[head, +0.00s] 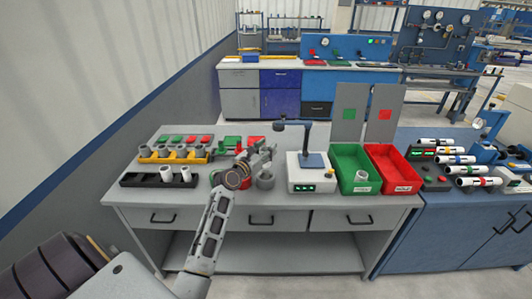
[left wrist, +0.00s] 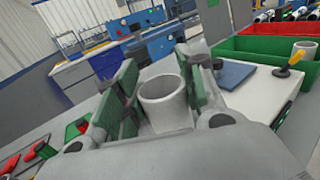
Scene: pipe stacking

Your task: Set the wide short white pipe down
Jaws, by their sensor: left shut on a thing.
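The wide short white pipe (left wrist: 166,103) sits upright between the green-padded fingers of my left gripper (left wrist: 163,82) in the left wrist view, its open end visible. My left gripper (head: 262,158) is shut on it. In the head view the gripper is over the middle of the grey table (head: 235,205), left of the white device. My right gripper is not in view.
A white scale-like device (head: 304,180) stands close right of the gripper. Beyond it are a green bin (head: 345,187) holding a pipe and a red bin (head: 400,188). Left are a yellow rack (head: 150,160) and a black rack (head: 130,181) with short pipes. Front table space is clear.

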